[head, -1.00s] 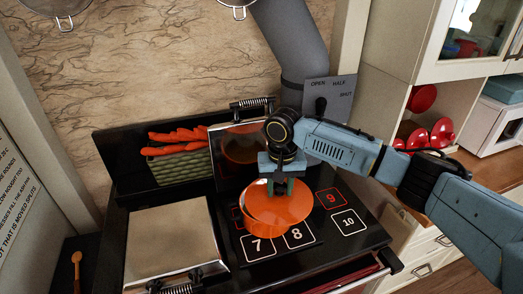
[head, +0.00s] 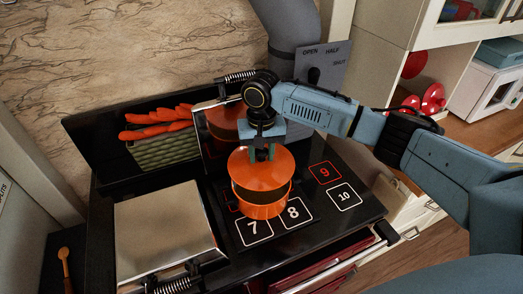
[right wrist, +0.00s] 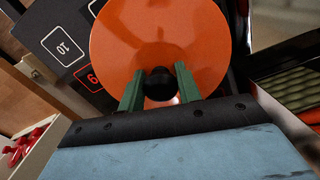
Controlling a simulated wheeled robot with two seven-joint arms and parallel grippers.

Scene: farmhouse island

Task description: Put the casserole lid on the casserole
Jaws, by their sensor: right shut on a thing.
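The orange casserole lid (head: 250,172) is a round disc with a black knob (right wrist: 160,86). My right gripper (head: 263,152) is shut on that knob, its green fingers on either side of it in the right wrist view. The lid hangs over the orange casserole (head: 262,211), which stands on the black stove top behind the 7 and 8 squares. A dark band shows between the lid and the casserole's front rim, so they look apart there. The lid hides the casserole's back part. In the right wrist view the lid (right wrist: 150,30) covers the casserole. My left gripper is not in view.
A steel hotplate cover (head: 163,232) lies left of the casserole. A raised shiny cover (head: 217,125) stands behind it. A green basket (head: 165,150) of carrots sits at the back left. The stove top (head: 350,222) is clear around the 9 and 10 squares.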

